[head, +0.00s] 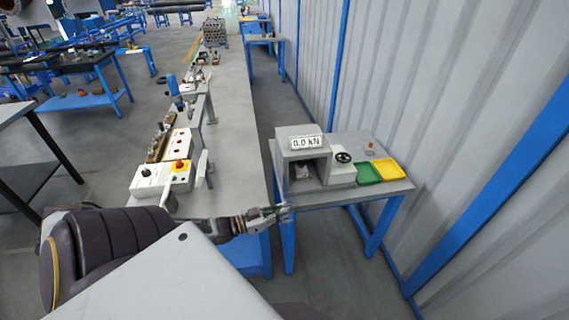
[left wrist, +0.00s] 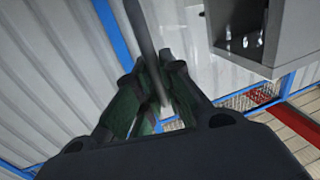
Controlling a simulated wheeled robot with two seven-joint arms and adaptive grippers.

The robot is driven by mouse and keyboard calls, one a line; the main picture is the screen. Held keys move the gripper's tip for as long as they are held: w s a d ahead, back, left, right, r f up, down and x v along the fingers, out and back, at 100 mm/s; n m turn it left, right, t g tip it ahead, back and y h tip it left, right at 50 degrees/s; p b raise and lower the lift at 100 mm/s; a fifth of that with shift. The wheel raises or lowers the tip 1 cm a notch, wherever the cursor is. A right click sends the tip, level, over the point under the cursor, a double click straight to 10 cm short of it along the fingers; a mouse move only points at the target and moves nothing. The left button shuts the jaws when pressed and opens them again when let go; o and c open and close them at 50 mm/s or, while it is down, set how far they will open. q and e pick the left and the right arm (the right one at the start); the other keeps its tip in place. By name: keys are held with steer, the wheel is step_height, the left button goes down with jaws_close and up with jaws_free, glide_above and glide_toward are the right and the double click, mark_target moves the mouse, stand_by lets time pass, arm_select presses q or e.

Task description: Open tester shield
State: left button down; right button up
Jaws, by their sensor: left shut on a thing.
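The tester (head: 300,158) is a grey box with a "0.0 kN" display, on the small grey table at the right. Its front shows a dark opening, and no shield is clearly seen across it. My left gripper (head: 282,212) is low in front of the tester, by the table's front left corner. In the left wrist view my left gripper (left wrist: 160,98) is shut on a thin grey bar (left wrist: 146,40). I cannot tell if the bar is part of the shield. The tester's box (left wrist: 282,30) shows at the upper right there. My right gripper is not in view.
A black handwheel (head: 343,157), a green tray (head: 367,173) and a yellow tray (head: 389,170) are right of the opening. A long bench (head: 232,120) with a control box (head: 152,180) runs along the left. The corrugated wall (head: 440,130) is close on the right.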

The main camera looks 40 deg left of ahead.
arm_select(q)
steer(key=shift+s+f, duration=0.1)
steer(key=shift+s, duration=0.05)
steer(key=c, duration=1.5)
jaws_free()
steer(key=shift+c, duration=0.2)
steer(key=shift+s+a, duration=0.1)
steer(key=v, duration=1.1)
steer(key=shift+s, duration=0.35)
steer(key=shift+a, duration=0.15)
